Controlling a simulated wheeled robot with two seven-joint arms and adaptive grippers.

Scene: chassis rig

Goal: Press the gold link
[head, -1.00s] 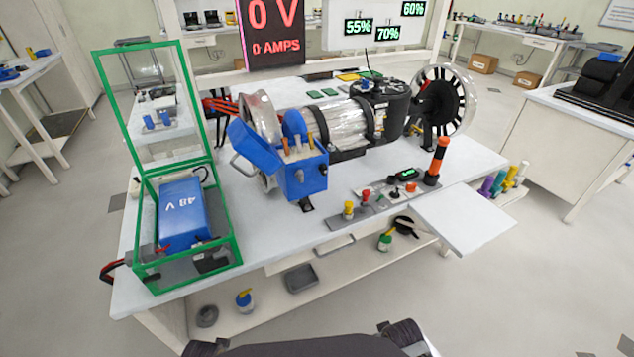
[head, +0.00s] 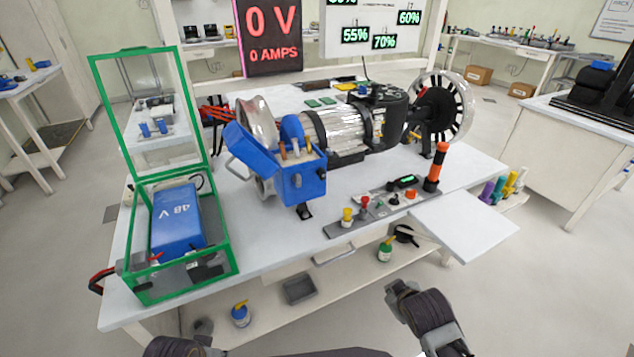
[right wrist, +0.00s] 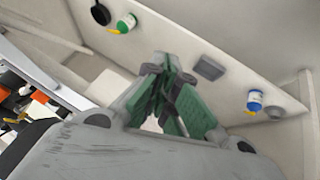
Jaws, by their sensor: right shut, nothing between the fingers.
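The open blue terminal box (head: 300,185) sits on the near side of the motor (head: 335,128), its lid tilted to the left. Small copper-gold posts (head: 283,152) stand up in its top; I cannot tell which piece is the gold link. My right gripper (right wrist: 165,68) is shut and empty in the right wrist view, with the bench's lower shelf beyond it. It is well apart from the box. Dark parts of my arms show at the bottom of the head view. My left gripper is not in view.
A green-framed case (head: 232,240) with its lid up holds a blue 48 V battery (head: 178,225) at the left. A control strip (head: 345,228) and an orange-black beacon (head: 436,170) stand at the right. A white leaf (head: 465,228) juts from the bench. The display (head: 270,30) reads 0 V.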

